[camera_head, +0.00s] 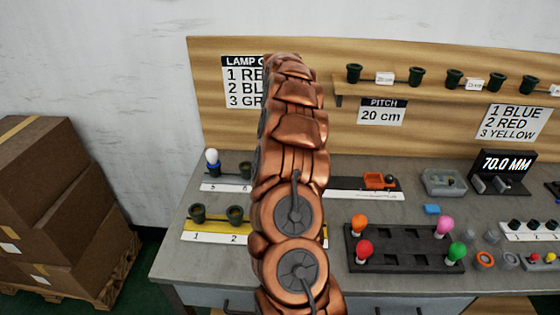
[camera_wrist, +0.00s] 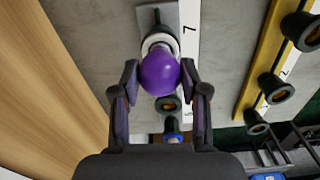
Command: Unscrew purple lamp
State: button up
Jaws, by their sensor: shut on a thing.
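The purple lamp (camera_wrist: 160,72) shows in the wrist view as a round purple bulb with a pale collar and a dark socket (camera_wrist: 156,42) behind it, near the white strip marked 7 (camera_wrist: 190,30). My gripper (camera_wrist: 159,76) has one finger on each side of the bulb and is shut on it. How far the lamp's base sits in the socket is hidden behind the bulb. In the head view my copper arm covers the lamp and the gripper.
Beside the lamp are an empty socket (camera_wrist: 168,104) and a blue-collared lamp (camera_wrist: 172,127). The yellow strip (camera_head: 270,234) carries more sockets. A black tray (camera_head: 405,255) holds orange, red, pink and green lamps. A wooden back panel (camera_wrist: 60,90) stands close on the left.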

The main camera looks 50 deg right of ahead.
jog(key=o, duration=1.1)
jog(key=shift+c, duration=0.2)
jog(key=shift+r, duration=0.1)
